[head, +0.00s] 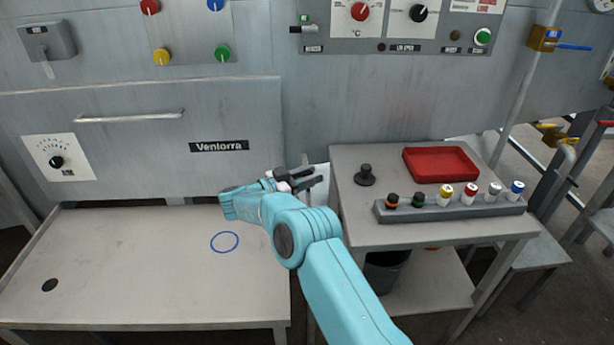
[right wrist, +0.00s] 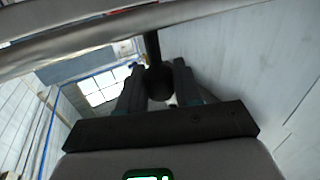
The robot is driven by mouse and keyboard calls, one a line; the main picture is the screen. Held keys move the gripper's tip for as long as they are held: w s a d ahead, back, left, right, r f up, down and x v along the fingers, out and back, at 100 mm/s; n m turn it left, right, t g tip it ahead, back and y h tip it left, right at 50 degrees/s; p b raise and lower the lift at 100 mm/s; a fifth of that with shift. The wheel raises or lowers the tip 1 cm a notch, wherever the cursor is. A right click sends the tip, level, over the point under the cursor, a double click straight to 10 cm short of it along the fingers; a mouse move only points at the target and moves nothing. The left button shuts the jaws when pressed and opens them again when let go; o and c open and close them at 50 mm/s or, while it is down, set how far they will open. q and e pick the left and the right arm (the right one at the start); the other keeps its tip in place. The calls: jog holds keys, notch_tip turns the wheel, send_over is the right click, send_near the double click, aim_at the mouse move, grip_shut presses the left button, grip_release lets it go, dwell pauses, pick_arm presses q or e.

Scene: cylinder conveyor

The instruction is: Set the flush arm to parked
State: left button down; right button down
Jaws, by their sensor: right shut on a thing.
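My right gripper (head: 304,179) is at the front of the grey machine, in the gap between the left bench and the small right table. In the right wrist view my gripper (right wrist: 158,88) has its two fingers on either side of a dark round knob (right wrist: 158,82) on a dark rod. The fingers are shut on this knob, which I take to be the end of the flush arm. In the head view my gripper mostly hides the arm; a pale plate (head: 319,176) shows behind it. Its set position cannot be read. My left gripper is out of view.
The left bench (head: 130,285) is bare except for a blue ring mark and a dark hole. The right table (head: 350,155) bears a red tray (head: 441,164), a black knob (head: 365,175) and a grey rack (head: 450,208) of several small bottles. A bin (head: 385,272) stands below.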

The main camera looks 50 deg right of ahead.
jog(key=shift+s+d, duration=0.1)
jog(key=c, duration=0.9)
grip_release()
jog(key=shift+s, duration=0.1)
jog(key=shift+w+a, duration=0.2)
jog(key=shift+a, duration=0.05)
jog(key=v, duration=1.5)
jog(key=shift+w+a, duration=0.15)
jog(key=shift+a, duration=0.25)
